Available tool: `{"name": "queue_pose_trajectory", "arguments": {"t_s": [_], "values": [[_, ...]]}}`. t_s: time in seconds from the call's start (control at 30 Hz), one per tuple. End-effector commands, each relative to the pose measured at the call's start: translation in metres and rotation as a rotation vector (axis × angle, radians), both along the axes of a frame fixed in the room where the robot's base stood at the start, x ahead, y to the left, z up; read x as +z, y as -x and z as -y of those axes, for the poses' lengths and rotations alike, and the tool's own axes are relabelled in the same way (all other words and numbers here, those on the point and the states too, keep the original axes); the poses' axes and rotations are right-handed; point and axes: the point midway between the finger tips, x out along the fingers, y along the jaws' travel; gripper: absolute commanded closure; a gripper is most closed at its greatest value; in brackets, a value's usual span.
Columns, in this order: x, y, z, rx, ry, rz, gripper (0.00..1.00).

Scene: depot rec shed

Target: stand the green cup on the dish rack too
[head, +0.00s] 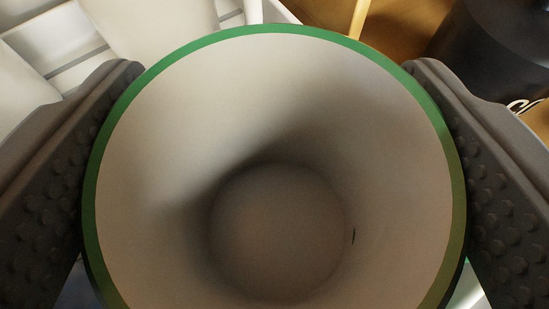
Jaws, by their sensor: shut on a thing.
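The green cup (119,118) fills most of the head view. I look down into its open mouth, with a green rim and a pale, empty inside. My gripper (275,165) is shut on the cup, one dark studded finger against each side. Behind the cup at the upper left is a white slatted structure (72,55), which looks like part of the dish rack, with white rounded items on it. The cup hides most of what lies below it, so I cannot tell whether its base touches anything.
A dark round container (500,40) stands at the upper right, close to my right finger. A brown wooden surface (400,28) shows behind the cup. A thin light-coloured stick or edge (359,18) stands at the top.

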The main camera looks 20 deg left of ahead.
Motion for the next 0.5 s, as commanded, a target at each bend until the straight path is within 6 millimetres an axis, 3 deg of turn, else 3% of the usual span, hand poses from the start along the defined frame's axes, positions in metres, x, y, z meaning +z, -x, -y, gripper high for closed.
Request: {"name": "queue_pose_trajectory", "arguments": {"t_s": [0.37,0.4,0.47,0.5], "values": [[-0.0066,-0.0004,-0.0001,-0.001,-0.001,0.004,0.61],[-0.0075,-0.0005,0.0000,-0.001,-0.001,0.003,0.25],[-0.0070,-0.0004,-0.0001,-0.001,-0.001,0.003,0.08],[-0.0070,-0.0004,0.0000,-0.001,-0.001,0.003,0.06]]}}
